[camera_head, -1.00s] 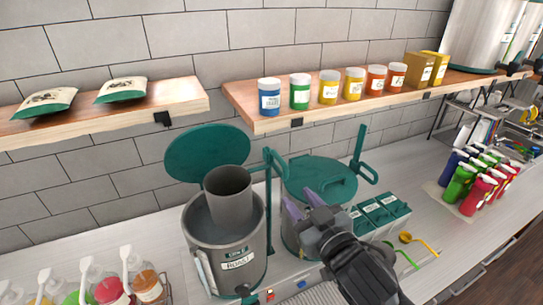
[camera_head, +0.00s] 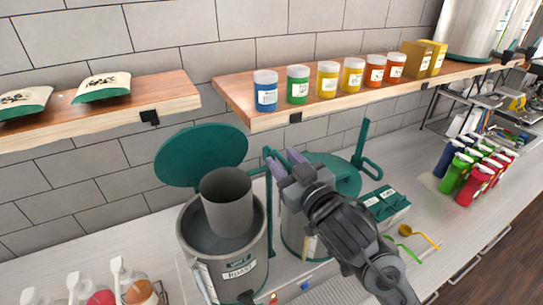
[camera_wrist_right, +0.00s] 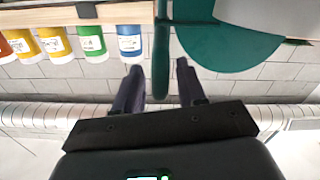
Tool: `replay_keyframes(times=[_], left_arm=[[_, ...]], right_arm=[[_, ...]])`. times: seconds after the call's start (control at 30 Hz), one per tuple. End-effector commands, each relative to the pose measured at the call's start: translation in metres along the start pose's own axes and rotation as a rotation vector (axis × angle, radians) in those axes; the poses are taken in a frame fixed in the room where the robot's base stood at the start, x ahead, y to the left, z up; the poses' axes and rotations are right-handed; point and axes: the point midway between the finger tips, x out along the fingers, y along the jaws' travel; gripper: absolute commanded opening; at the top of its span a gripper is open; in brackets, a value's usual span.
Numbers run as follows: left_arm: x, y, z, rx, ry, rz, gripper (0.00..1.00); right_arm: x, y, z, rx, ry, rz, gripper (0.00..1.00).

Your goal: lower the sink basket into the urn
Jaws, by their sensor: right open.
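The sink basket (camera_head: 227,203) is a grey cylinder standing upright, its lower part inside the open urn (camera_head: 240,272) and its upper part above the urn's rim. A green handle (camera_head: 268,168) stands at the basket's right. My right gripper (camera_head: 284,162) is at this handle, its purple fingers apart. In the right wrist view the open fingers (camera_wrist_right: 158,88) lie either side of a green upright bar (camera_wrist_right: 162,50); I cannot tell whether they touch it. The urn's round green lid (camera_head: 202,155) is tipped up behind. My left gripper is not in view.
A second urn with a green lid (camera_head: 330,172) stands just right, partly behind my right arm. A wooden shelf with several jars (camera_head: 328,80) hangs above. Spray bottles (camera_head: 470,175) stand at the far right, and capped bottles (camera_head: 135,288) at the front left.

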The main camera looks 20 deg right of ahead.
Motion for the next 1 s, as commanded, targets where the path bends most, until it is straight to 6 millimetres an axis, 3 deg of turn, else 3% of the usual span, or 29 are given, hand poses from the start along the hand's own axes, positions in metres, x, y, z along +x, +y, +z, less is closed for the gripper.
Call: replay_keyframes(times=[0.37,0.67,1.0], left_arm=[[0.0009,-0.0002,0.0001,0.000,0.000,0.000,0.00],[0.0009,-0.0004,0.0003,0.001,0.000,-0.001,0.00],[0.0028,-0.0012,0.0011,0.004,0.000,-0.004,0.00]], right_arm=[[0.0025,0.0030,0.0005,0.000,-0.001,0.005,0.40],[0.0025,0.0033,0.0007,0.000,-0.001,0.006,0.00],[0.0035,0.0064,0.0042,0.001,-0.004,0.012,0.00]])
